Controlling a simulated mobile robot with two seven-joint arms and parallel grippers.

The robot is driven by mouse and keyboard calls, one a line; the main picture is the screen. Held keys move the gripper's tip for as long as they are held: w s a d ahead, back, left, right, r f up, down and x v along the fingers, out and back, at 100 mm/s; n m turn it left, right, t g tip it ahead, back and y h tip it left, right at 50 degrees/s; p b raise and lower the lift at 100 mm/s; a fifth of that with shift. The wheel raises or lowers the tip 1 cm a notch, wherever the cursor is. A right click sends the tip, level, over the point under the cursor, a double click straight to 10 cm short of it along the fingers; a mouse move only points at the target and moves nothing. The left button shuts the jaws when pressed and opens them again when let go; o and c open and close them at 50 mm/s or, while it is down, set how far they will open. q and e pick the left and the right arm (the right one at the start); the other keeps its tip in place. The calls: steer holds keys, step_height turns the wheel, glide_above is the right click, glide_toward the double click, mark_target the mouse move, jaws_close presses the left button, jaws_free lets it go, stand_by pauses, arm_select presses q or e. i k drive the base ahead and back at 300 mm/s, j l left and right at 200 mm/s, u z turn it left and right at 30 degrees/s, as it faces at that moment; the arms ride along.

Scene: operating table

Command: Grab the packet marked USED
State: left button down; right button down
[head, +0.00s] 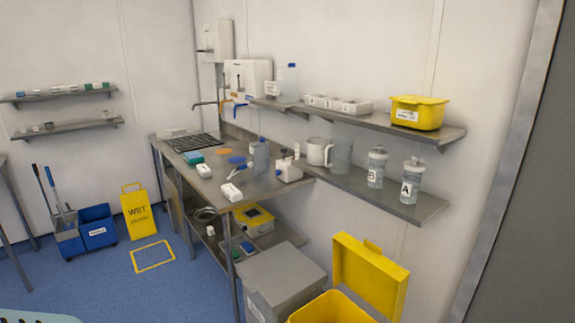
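I cannot make out a packet marked USED; the labels on the small items are too small to read. On the steel table (215,203) lie a white packet-like item (231,192) near the front edge, another small white item (203,170) behind it, and a green-blue item (194,157) further back. I cannot tell whether any of these is the packet. Neither of my grippers is in view.
Wall shelves (380,185) on the right hold bottles, jugs and a yellow box (418,112). A grey bin (283,282) and an open yellow bin (370,275) stand before the table. A yellow WET sign (138,211) and blue mop buckets (97,227) stand left.

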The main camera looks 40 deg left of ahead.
mark_target(202, 170)
steer(key=u, duration=1.7)
steer(key=i+z, duration=0.1)
steer(key=z, duration=0.55)
steer(key=i+j+z, duration=0.45)
steer(key=j+z, duration=0.15)
steer(key=j, duration=0.2)
steer(key=i+j+z, duration=0.1)
steer(key=j, duration=0.2)
steer(key=i+j+z, duration=0.2)
steer(key=j, duration=0.35)
steer(key=i+j, duration=0.1)
steer(key=j, duration=0.25)
steer(key=i+j, duration=0.15)
steer(key=j, duration=0.2)
steer(key=i+j, duration=0.1)
steer(key=j, duration=0.25)
steer(key=i+j+z, duration=0.1)
steer(key=j, duration=0.25)
steer(key=i+j, duration=0.1)
steer(key=j, duration=0.25)
